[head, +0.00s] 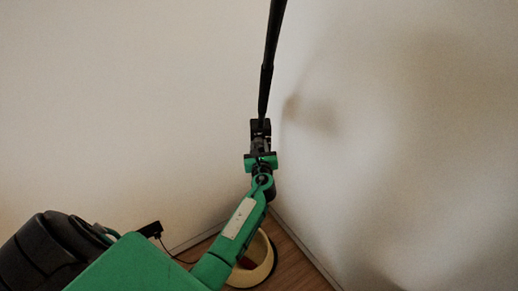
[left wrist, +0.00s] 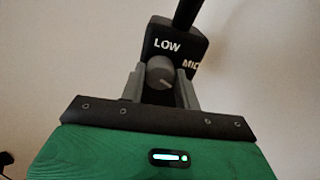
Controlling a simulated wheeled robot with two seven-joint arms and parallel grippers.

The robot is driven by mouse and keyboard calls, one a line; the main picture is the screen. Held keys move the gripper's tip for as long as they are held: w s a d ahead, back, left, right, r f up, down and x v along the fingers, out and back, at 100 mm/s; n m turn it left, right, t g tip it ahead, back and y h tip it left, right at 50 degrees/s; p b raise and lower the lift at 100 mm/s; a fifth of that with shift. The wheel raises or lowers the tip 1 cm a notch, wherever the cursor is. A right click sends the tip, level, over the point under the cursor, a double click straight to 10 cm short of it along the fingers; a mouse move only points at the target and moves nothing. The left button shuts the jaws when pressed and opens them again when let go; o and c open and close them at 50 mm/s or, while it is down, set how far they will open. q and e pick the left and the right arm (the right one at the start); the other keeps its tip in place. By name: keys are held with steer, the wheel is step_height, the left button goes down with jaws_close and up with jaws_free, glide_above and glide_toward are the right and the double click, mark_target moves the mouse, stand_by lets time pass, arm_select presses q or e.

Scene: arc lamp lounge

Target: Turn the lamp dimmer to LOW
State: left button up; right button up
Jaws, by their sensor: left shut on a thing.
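The lamp's dark pole (head: 270,60) comes down from the top middle of the head view to my left gripper (head: 260,130). In the left wrist view the black dimmer box (left wrist: 170,42) carries white lettering, "LOW" above the knob and "MID", partly cut off, to its right. The grey round dimmer knob (left wrist: 160,72) sits between the fingers of my left gripper (left wrist: 160,88), which is shut on it. A short line shows on the knob face, but I cannot tell clearly which label it points to. My right gripper is not in view.
Pale walls (head: 120,110) meet in a corner behind the lamp. A round cream object (head: 265,262) with something red inside lies on the wooden floor (head: 300,262), partly behind my left arm. Soft shadows fall on the right wall.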

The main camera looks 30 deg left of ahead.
arm_select(q)
steer(key=n+b, duration=0.1)
steer(key=n, duration=0.1)
steer(key=shift+f+n+b, duration=0.2)
steer(key=shift+n+b, duration=0.1)
steer(key=shift+b, duration=0.1)
steer(key=n+b, duration=0.1)
steer(key=n, duration=0.1)
steer(key=shift+n+b, duration=0.4)
steer(key=n+b, duration=0.4)
steer(key=n, duration=0.2)
steer(key=n+b, duration=0.4)
steer(key=n, duration=0.1)
steer(key=shift+n, duration=0.3)
steer(key=n+b, duration=0.2)
steer(key=n, duration=0.3)
steer(key=shift+r+b, duration=0.15)
steer(key=shift+b, duration=0.25)
steer(key=o, duration=1)
steer(key=shift+r, duration=0.1)
